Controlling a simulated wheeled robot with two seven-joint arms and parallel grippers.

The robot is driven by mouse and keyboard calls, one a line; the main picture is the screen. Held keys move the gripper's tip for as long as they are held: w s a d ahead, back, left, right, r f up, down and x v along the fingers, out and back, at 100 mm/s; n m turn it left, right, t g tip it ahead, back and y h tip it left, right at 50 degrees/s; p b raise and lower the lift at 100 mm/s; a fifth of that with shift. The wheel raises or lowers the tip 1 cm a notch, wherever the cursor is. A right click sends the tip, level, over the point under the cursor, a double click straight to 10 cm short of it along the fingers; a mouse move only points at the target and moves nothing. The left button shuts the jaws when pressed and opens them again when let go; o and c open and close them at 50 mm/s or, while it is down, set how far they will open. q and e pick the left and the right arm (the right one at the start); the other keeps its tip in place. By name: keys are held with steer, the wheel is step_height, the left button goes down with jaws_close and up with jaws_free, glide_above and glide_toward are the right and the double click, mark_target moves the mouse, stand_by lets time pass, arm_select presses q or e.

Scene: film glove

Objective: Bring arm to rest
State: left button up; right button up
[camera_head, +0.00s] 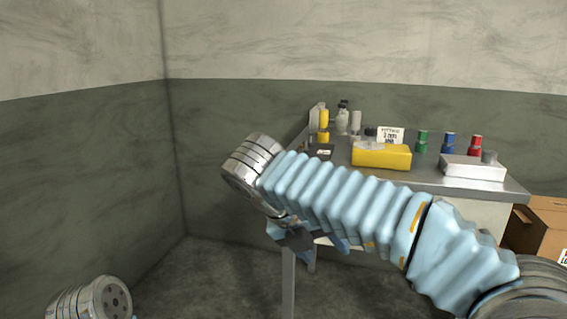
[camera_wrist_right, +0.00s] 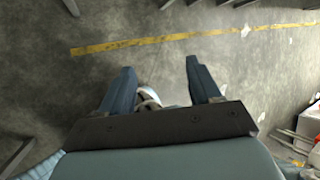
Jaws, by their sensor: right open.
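My right arm (camera_head: 340,200), in a pale blue ribbed sleeve, reaches from the lower right across the head view and in front of the table. Its bare grey joint (camera_head: 250,165) is at the left end of the sleeve. My right gripper (camera_head: 305,250) hangs below the sleeve, partly hidden by it. In the right wrist view the right gripper (camera_wrist_right: 158,75) has its two blue fingers apart with nothing between them, above the floor. At the lower left of the head view only a grey joint of my left arm (camera_head: 92,300) shows; the left gripper is out of view.
A grey-topped table (camera_head: 500,186) stands behind my right arm. It bears a yellow box (camera_head: 381,155), a white box (camera_head: 472,168), green, blue and red bottles and other containers. A cardboard box (camera_head: 545,232) is at the right. Floor (camera_head: 215,270) at left of the table is clear.

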steer(key=w+d+f+n+t+h, duration=0.1)
steer(key=w+d+f+n+t, duration=0.2)
steer(key=w+d+f+n, duration=0.45)
steer(key=w+d+f+n+t+h, duration=0.15)
steer(key=w+f+n+t, duration=0.3)
steer(key=w+f, duration=0.6)
step_height(320, 180, down, 15)
steer(key=s+n+y, duration=0.2)
steer(key=n+y, duration=0.3)
steer(key=n, duration=0.4)
steer(key=s+a+f+n+g+y, duration=0.3)
steer(key=s+f+n+g+y, duration=0.2)
steer(key=s+f+n, duration=0.75)
steer(key=s+f+n+g+y, duration=0.1)
steer(key=s+f, duration=0.3)
steer(key=s, duration=0.5)
steer(key=s+a+f+n+g+y, duration=0.1)
steer(key=s+f+g, duration=0.3)
steer(key=s, duration=0.5)
steer(key=shift+s+a+f+n+y, duration=0.15)
steer(key=shift+s+n+y, duration=0.2)
steer(key=shift+n+y, duration=0.15)
